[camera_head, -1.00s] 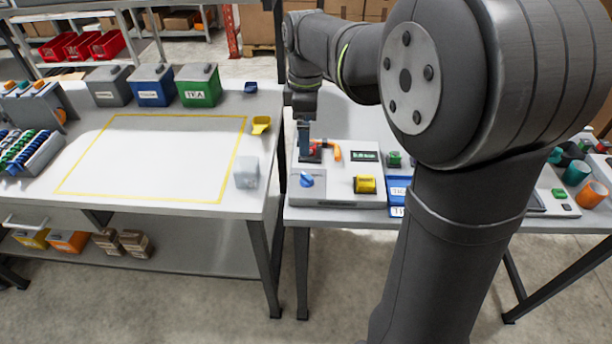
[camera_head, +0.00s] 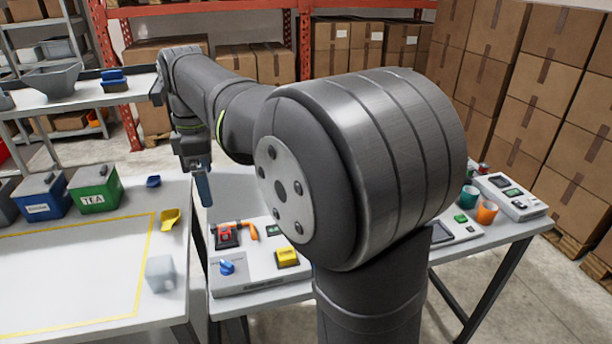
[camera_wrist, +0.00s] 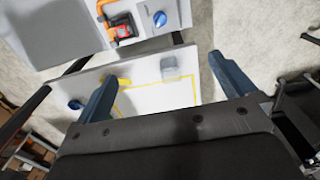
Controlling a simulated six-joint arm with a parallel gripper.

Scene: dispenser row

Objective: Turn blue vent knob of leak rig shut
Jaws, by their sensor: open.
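The leak rig (camera_head: 262,277) is a pale box on the right-hand table, with a red part, an orange handle and a yellow block on top. Its blue vent knob (camera_head: 227,268) sits at the front left corner. In the wrist view the blue knob (camera_wrist: 160,19) shows near the top, on the rig's panel (camera_wrist: 62,40). My gripper (camera_head: 205,200) hangs above and to the left of the rig, apart from it. In the wrist view my gripper (camera_wrist: 160,80) has its two blue fingers wide apart with nothing between them.
The orange handle (camera_head: 247,230) and red part (camera_head: 228,234) stand behind the knob, and the yellow block (camera_head: 287,257) to its right. A translucent cube (camera_head: 160,273) and yellow scoop (camera_head: 170,218) are on the left table. A gap separates the tables.

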